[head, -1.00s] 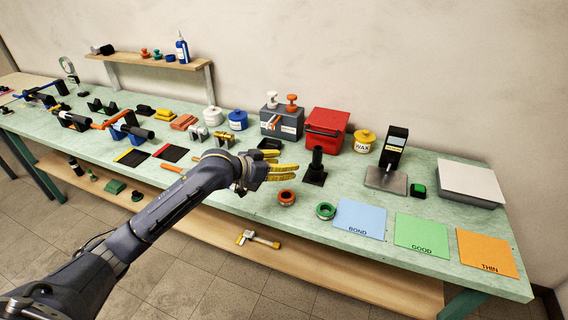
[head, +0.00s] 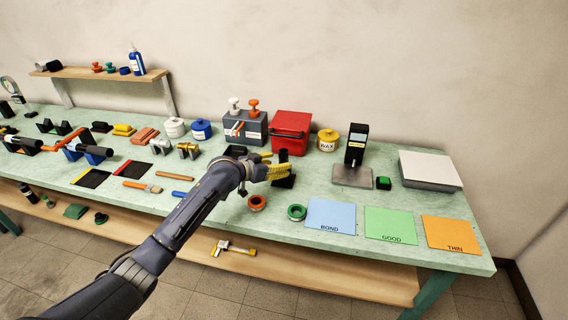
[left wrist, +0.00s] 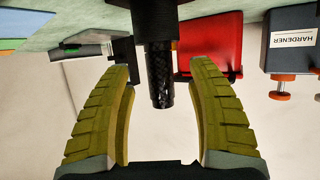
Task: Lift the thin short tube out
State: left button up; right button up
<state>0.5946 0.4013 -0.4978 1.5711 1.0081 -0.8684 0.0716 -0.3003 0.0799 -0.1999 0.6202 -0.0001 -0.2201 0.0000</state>
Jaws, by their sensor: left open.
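A short dark tube with a carbon weave (left wrist: 160,80) shows in the left wrist view, where it sticks out of a thicker black holder (left wrist: 153,22). In the head view the black stand (head: 284,183) is on the green bench, partly hidden by my yellow-fingered left gripper (head: 276,171). The left gripper (left wrist: 160,112) is open. In the left wrist view the tube's end lies between its two spread fingers, with a gap on each side. I see no contact. My right gripper is not in view.
A red box (head: 291,132) and a grey dispenser (head: 246,128) stand behind the stand. A wax pot (head: 327,140) and a black device (head: 356,150) are to the right. Orange (head: 257,202) and green (head: 297,212) rings lie in front. Blue, green and orange mats lie at front right.

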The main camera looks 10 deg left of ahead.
aim_at(284, 150)
pick_arm(q)
jog(key=shift+x, duration=2)
jog(key=shift+o, duration=0.2)
jog(key=shift+d, duration=0.1)
grip_shut()
jog(key=shift+r, duration=0.2)
jog(key=shift+r, duration=2.85)
